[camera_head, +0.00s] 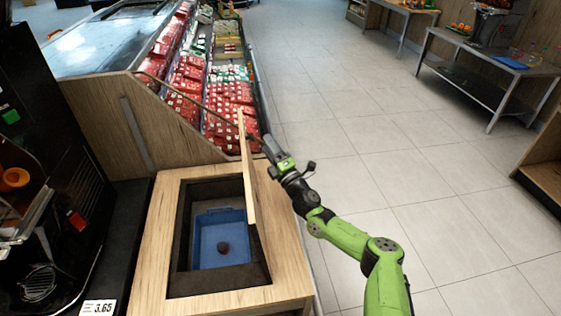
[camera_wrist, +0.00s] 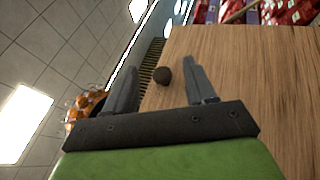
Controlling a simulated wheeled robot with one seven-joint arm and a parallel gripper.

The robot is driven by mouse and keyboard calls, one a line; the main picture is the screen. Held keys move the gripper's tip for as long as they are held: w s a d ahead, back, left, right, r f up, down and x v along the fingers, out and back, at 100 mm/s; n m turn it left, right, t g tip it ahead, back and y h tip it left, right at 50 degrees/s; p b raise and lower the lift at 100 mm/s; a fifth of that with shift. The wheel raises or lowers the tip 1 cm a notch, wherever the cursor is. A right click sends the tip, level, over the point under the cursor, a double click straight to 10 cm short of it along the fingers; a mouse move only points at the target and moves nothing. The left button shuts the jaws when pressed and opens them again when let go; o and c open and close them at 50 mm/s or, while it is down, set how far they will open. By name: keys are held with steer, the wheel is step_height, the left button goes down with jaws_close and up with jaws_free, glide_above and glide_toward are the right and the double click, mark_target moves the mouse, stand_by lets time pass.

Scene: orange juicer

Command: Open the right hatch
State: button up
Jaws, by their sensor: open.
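The hatch (camera_head: 249,170) is a light wooden panel standing nearly upright along the right edge of a square opening in a wooden counter. Its wooden face fills the right of the wrist view (camera_wrist: 255,85). A dark round knob (camera_wrist: 162,75) shows between my fingers in that view; whether they touch it I cannot tell. My gripper (camera_head: 268,143) is at the upper right side of the panel, with its fingers spread in the wrist view (camera_wrist: 160,68).
A black juicer machine (camera_head: 60,190) stands at the left, with a price tag (camera_head: 98,307) in front. A display case of red packages (camera_head: 230,95) is behind the counter (camera_head: 160,235). Open tiled floor (camera_head: 420,180) lies to the right, with a metal table (camera_head: 490,70) farther back.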

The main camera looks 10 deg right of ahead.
steer(key=p+v, duration=0.1)
steer(key=v, duration=1.3)
steer(key=shift+r, duration=0.1)
